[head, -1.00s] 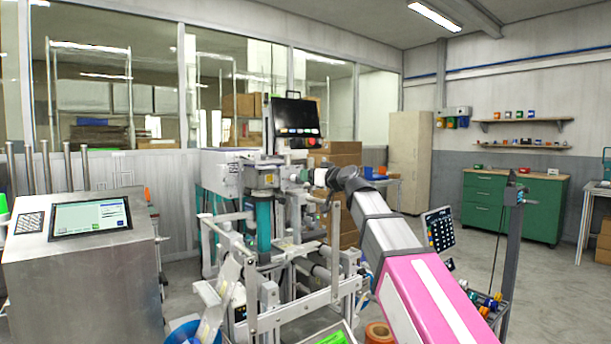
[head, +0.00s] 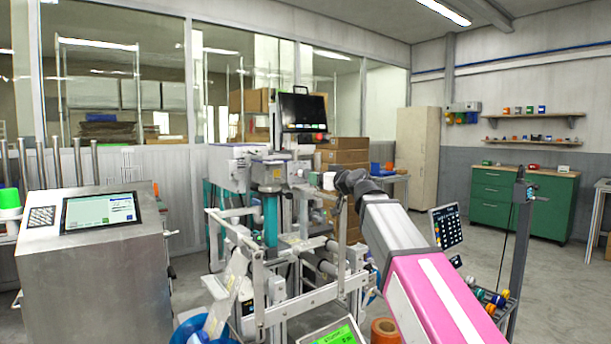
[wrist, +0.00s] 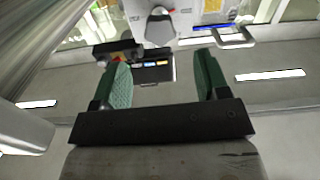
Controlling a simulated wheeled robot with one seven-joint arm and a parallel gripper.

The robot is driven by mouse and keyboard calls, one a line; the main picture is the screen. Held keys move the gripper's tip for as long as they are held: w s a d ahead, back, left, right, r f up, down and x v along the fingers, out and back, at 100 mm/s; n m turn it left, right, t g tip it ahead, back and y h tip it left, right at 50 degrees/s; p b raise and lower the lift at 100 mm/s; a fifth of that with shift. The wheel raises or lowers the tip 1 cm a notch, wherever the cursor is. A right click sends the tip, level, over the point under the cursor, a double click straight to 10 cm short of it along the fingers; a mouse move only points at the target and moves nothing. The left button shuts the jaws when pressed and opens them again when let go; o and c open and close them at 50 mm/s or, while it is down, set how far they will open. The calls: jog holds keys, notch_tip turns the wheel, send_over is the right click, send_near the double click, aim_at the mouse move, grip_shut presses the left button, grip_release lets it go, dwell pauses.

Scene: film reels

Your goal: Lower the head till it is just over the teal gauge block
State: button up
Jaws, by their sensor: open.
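The labelling machine (head: 290,240) stands in front of me in the head view, with a grey-white head unit (head: 268,172) on its column. A teal upright part (head: 270,215) shows below that unit. I cannot tell whether it is the teal gauge block; no separate block is clear. My gripper (wrist: 162,62) is open and empty in the wrist view, its two green fingers apart. A dark screen (wrist: 153,73) shows beyond and between them, apart from the fingers. In the head view my arm reaches toward the machine's right side, and the gripper's jaws cannot be made out there.
A steel console (head: 95,250) stands at left. A dark screen (head: 302,112) tops the machine. A tablet (head: 446,227) and a dark post (head: 520,250) stand right of my arm. A green cabinet (head: 520,203) is at the back right, with open floor before it.

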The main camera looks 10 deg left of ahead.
aim_at(305, 173)
jog(key=x, duration=1)
jog(key=shift+w+a, duration=0.1)
jog(key=shift+w, duration=0.1)
jog(key=c, duration=0.9)
